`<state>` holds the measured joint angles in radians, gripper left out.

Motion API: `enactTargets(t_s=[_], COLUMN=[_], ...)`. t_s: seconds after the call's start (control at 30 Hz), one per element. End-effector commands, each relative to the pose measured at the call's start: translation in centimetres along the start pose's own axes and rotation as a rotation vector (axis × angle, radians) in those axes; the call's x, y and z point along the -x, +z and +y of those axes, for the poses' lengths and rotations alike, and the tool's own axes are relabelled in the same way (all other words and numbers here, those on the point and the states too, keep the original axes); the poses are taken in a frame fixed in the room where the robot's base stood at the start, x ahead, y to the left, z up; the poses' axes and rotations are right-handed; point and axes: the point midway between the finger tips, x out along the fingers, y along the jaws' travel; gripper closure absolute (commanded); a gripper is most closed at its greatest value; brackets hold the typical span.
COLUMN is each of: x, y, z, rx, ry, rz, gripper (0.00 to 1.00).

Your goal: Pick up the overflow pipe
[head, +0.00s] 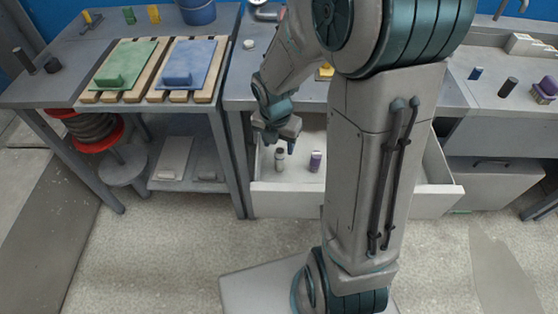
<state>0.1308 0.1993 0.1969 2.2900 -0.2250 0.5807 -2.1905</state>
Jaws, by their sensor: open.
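My gripper (280,142) is open and points down into an open white drawer (285,200) under the middle bench. Inside the drawer, a small grey cylinder (279,161) stands upright just below the gripper, apart from it as far as I can see. A purple cylinder with a pale band (315,161) stands to its right. I cannot tell for sure which thing is the overflow pipe. A dark upright cylinder (509,87) on the right bench also has a pipe-like shape. My arm hides the middle of the drawer.
Green (123,67) and blue (185,66) panels lie on wooden slats on the left bench (50,92). A blue bucket (197,12) stands behind them. The drawer walls surround the gripper's area. A red-rimmed reel (95,130) sits below the left bench. The floor in front is clear.

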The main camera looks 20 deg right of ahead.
Motion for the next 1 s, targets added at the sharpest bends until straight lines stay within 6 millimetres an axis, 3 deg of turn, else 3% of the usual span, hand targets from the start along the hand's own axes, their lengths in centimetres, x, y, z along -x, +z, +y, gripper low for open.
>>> enactTargets(t_s=[0.4, 0.67, 0.7, 0.87, 1.0], x=[-5.1, -5.3, -5.3, -5.3, -5.3], y=[-0.3, -0.2, -0.2, -0.2, -0.2], z=[-0.3, -0.3, -0.3, -0.3, -0.3], rx=[0.0, 0.0, 0.0, 0.0, 0.0], ry=[-0.001, 0.001, 0.001, 0.001, 0.001], rz=[0.002, 0.0, 0.0, 0.0, 0.0], gripper=[0.49, 0.49, 0.52, 0.97, 0.97])
